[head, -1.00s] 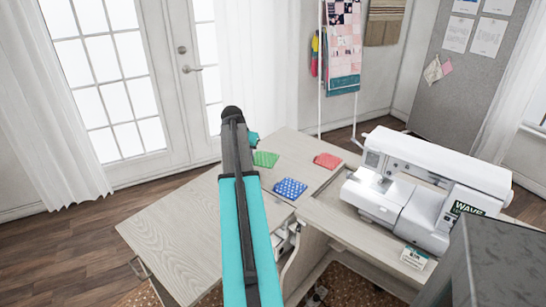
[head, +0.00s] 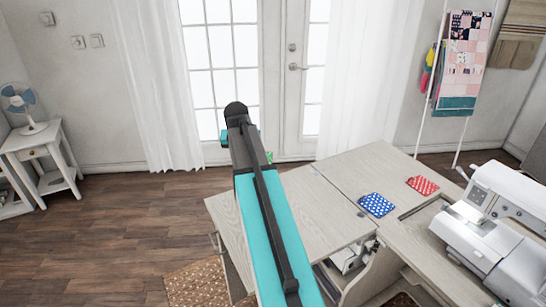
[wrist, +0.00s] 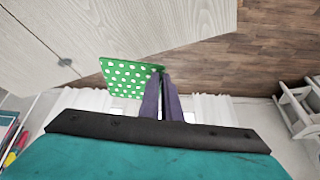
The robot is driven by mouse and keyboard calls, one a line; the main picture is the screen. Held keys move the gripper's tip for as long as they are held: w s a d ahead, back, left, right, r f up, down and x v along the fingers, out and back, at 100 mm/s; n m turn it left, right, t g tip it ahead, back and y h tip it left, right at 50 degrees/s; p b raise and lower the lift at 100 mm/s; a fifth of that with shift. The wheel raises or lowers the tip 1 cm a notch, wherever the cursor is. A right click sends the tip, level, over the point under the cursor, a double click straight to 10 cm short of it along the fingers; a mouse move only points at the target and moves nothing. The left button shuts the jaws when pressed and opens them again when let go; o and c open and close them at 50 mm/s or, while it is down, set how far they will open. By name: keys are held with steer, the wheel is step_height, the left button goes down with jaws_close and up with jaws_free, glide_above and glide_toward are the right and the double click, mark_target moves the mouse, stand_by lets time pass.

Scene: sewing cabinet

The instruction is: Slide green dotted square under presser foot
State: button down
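The green dotted square (wrist: 128,78) is a flat cloth with white dots. My gripper (wrist: 162,82) is shut on its edge in the wrist view, and the cloth sticks out to the left of the fingers, over the pale cabinet top and past its edge. In the head view only a small green piece (head: 269,157) shows beside my arm, which hides the rest and the fingers. The white sewing machine (head: 508,220) is at the right, cut off by the frame edge. Its presser foot is too small to make out.
A small white side table (head: 45,150) with a fan (head: 22,105) stands far left. Open wood floor (head: 130,220) lies left of the cabinet.

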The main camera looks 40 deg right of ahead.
steer(key=a+r+n+y, duration=0.1)
steer(key=a+n, duration=0.2)
steer(key=a, duration=0.9)
steer(key=w+a+r+n+t+y, duration=0.1)
steer(key=a+r+n, duration=0.1)
steer(key=a, duration=1)
steer(key=w+a+r+n+y, duration=0.1)
steer(key=a+r+n, duration=0.1)
steer(key=a, duration=1.1)
steer(key=shift+n+t, duration=0.3)
steer(key=shift+n, duration=0.6)
steer(key=shift+s, duration=0.1)
